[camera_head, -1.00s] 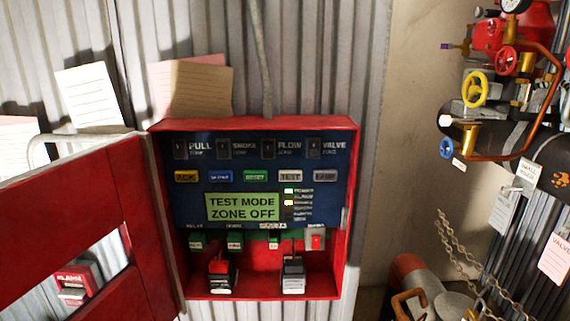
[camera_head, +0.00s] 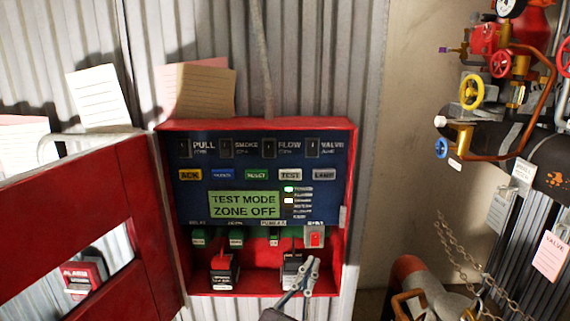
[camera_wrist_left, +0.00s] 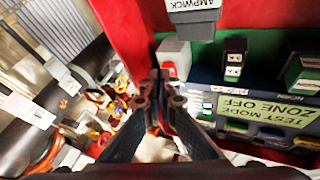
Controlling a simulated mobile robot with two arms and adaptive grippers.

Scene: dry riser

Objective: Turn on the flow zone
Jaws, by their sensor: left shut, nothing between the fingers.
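The red alarm cabinet (camera_head: 256,125) is open and holds a blue panel. The flow zone switch (camera_head: 268,148) is a small black rocker in the panel's top row, between the smoke and valve switches. The green display (camera_head: 244,205) reads "TEST MODE ZONE OFF"; it shows upside down in the left wrist view (camera_wrist_left: 240,110). My left gripper (camera_head: 312,266) is shut and empty, low at the cabinet's lower right, overlapping the right battery in the picture and well below the flow switch. It also shows in the left wrist view (camera_wrist_left: 163,84). My right gripper is not in view.
Two batteries, left (camera_head: 224,270) and right (camera_head: 291,268), stand in the cabinet bottom. A red rocker switch (camera_head: 314,238) sits above the right one. The red cabinet door (camera_head: 150,220) hangs open at left. Pipes and a yellow valve wheel (camera_head: 470,92) are at right.

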